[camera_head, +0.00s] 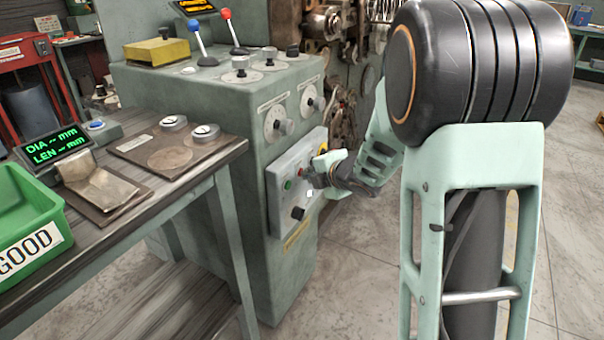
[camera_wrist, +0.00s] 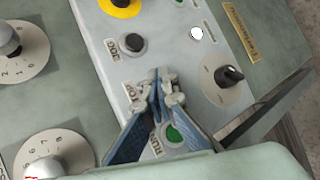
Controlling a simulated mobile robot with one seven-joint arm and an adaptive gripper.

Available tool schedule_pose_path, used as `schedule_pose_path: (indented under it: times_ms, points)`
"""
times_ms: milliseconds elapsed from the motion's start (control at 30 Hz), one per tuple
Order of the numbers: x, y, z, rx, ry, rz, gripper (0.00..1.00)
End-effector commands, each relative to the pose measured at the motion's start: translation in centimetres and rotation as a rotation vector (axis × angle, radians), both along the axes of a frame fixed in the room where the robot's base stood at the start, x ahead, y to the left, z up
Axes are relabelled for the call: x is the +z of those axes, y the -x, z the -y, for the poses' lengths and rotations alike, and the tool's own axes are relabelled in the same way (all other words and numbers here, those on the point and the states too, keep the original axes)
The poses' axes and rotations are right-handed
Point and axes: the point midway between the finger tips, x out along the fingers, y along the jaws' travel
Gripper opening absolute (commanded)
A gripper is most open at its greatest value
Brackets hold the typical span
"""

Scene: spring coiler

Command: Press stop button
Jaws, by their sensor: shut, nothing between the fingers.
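The control panel (camera_head: 274,200) is a pale plate on the front of the green machine. A small red button (camera_head: 300,171) shows on it in the head view, close to my gripper (camera_head: 318,174). In the wrist view my gripper (camera_wrist: 161,88) is shut and empty, its fingertips together over the panel (camera_wrist: 175,55). The fingertips cover the spot between the black JOG button (camera_wrist: 134,42) and the green RUN button (camera_wrist: 173,134). A label beside them is partly hidden, and no red button shows there. I cannot tell whether the tips touch the panel.
A black selector knob (camera_wrist: 230,75) and a white lamp (camera_wrist: 196,34) lie right of the fingertips. A yellow-ringed control (camera_wrist: 120,6) is at the top. Numbered dials (camera_wrist: 52,160) stand out at left. A workbench (camera_head: 205,170) with a green bin (camera_head: 25,215) is left of the machine.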

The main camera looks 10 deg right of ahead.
Motion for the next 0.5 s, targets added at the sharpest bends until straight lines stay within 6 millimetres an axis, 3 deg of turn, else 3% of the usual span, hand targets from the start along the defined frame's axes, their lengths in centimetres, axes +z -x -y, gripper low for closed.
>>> schedule_pose_path:
  times_ms: [500]
  points:
    - [0.09,0.28,0.33,0.001,-0.001,0.002,0.0]
